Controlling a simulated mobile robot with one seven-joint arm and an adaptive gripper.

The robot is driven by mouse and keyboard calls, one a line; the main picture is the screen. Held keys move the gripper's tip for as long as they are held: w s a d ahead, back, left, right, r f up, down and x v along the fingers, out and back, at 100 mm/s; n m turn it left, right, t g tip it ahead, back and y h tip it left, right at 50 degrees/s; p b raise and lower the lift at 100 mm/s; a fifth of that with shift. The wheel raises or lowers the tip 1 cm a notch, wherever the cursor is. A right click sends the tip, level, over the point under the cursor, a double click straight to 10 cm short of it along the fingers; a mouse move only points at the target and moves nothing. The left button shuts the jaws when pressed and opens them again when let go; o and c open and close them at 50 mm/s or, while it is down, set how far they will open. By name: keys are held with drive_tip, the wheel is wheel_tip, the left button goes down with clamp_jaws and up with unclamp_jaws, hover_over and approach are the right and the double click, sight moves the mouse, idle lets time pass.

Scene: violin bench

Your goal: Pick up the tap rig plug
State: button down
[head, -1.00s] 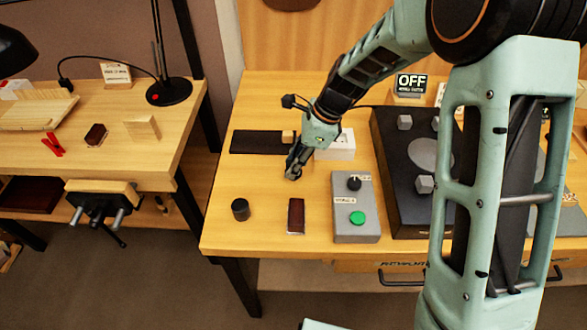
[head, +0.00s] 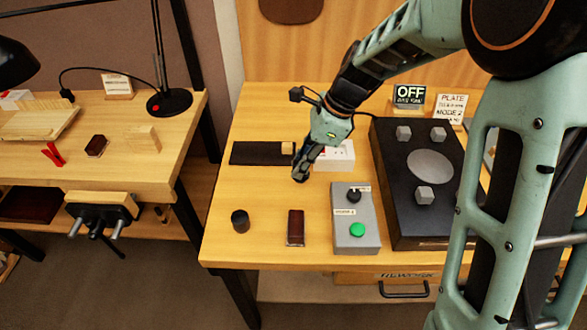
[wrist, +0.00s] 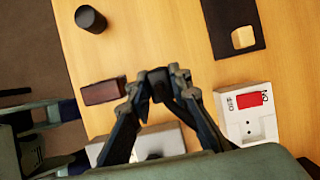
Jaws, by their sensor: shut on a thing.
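The tap rig plug seems to be the small dark block (wrist: 158,84) between my fingertips in the wrist view. My gripper (wrist: 157,88) is shut on it. In the head view my gripper (head: 301,176) is over the wooden bench, just left of and in front of the white socket box (head: 341,152). The wrist view shows the socket box (wrist: 234,128) with a red switch and holes, apart from the plug. I cannot tell the plug's exact height above the bench.
A black cylinder (head: 240,221), a dark red-brown block (head: 296,227) and a grey control box (head: 355,234) with a green button stand along the bench front. A black plate rig (head: 400,225) is to the right. A dark mat (head: 258,153) lies behind left.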

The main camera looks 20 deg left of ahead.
drive_tip(key=s+d+r, duration=0.6)
drive_tip(key=d+r, duration=0.1)
drive_tip(key=d, duration=0.3)
drive_tip(key=shift+a, duration=0.1)
idle(0.5)
